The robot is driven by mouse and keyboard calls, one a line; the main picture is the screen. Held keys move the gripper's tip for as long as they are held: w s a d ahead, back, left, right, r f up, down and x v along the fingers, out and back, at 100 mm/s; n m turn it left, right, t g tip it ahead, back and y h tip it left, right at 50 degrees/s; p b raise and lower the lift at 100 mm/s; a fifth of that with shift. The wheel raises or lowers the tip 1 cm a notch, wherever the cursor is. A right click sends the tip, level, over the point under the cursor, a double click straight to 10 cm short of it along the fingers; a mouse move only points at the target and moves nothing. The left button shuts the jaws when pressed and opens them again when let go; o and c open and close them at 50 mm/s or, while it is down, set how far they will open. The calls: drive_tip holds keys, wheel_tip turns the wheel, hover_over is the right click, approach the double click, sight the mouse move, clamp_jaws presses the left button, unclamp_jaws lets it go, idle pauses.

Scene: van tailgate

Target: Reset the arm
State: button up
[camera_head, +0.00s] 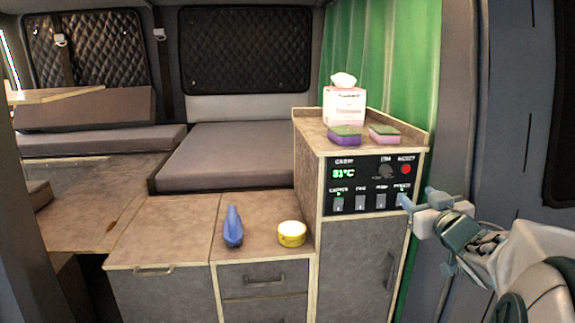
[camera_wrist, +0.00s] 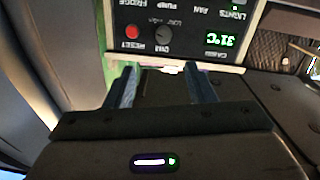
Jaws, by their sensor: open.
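My arm reaches in from the right edge of the camera_head view. My gripper (camera_head: 416,196) is in front of the right end of the black control panel (camera_head: 343,187). In the wrist view my gripper (camera_wrist: 163,80) has its two blue-grey fingers apart, with nothing between them. The panel (camera_wrist: 188,20) appears upside down there, beyond the fingertips. It has a green display reading 31°C, a dark knob, a red button and a row of switches. I cannot tell whether a finger touches the panel.
A tissue box (camera_head: 344,106), a purple-green sponge (camera_head: 344,136) and a pink sponge (camera_head: 384,134) sit on the cabinet top. The van's door frame (camera_head: 462,100) is close to my arm.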

drive_tip(key=s+a+f+m+g, duration=0.1)
drive_tip(key=s+a+f+g, duration=1.3)
drive_tip(key=s+a+f, duration=0.3)
drive_tip(key=s+a, duration=0.2)
drive_tip(key=s, duration=0.2)
drive_tip(key=shift+f+m+g, duration=0.3)
drive_tip(key=shift+m, duration=0.1)
drive_tip(key=shift+s+r, duration=0.2)
drive_tip(key=shift+s, duration=0.25)
